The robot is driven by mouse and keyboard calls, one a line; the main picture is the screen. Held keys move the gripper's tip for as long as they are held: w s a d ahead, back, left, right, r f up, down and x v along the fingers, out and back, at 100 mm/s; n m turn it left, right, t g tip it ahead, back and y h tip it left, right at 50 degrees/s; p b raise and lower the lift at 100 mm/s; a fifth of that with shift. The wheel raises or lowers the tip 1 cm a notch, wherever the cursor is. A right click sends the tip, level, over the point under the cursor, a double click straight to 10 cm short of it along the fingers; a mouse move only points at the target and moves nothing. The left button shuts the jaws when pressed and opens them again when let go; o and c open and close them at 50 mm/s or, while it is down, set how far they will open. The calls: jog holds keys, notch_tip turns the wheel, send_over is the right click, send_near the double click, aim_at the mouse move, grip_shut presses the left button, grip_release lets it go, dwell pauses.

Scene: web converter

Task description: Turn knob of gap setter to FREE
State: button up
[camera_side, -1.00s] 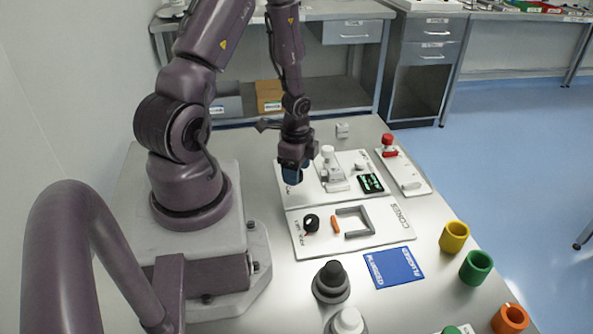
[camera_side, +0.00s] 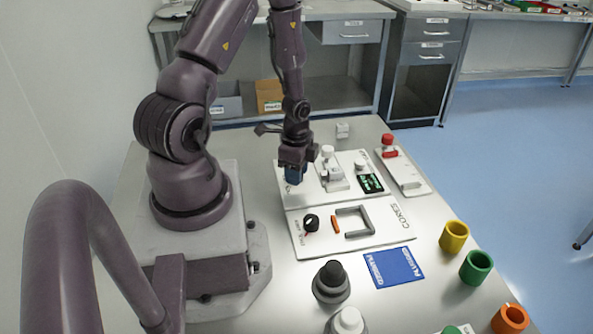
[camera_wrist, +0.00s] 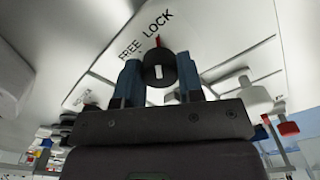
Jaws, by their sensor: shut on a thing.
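The gap setter is a white plate (camera_side: 309,196) on the table, with FREE and LOCK printed on it in the wrist view (camera_wrist: 145,35). Its round black knob (camera_wrist: 158,68) has a white mark on its face. A small red pointer shows at the knob's edge, close to the LOCK lettering. My gripper (camera_wrist: 159,75) has one blue finger on each side of the knob and is shut on it. In the side view, my gripper (camera_side: 295,176) points down over the plate's left part and hides the knob.
A white CORES board (camera_side: 380,240) with a black ring, an orange piece and a grey frame lies in front. A small dark display (camera_side: 370,183) and white fittings stand to the right. A red-topped fixture (camera_side: 388,147) is farther right. A blue mat (camera_side: 394,267) lies nearer.

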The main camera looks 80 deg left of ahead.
jog(key=n, duration=0.4)
jog(key=shift+n, duration=0.3)
jog(key=n, duration=0.3)
jog(key=shift+n, duration=0.3)
jog(key=n, duration=0.3)
jog(key=shift+n, duration=2.2)
jog(key=o, duration=0.9)
jog(key=shift+r, duration=0.1)
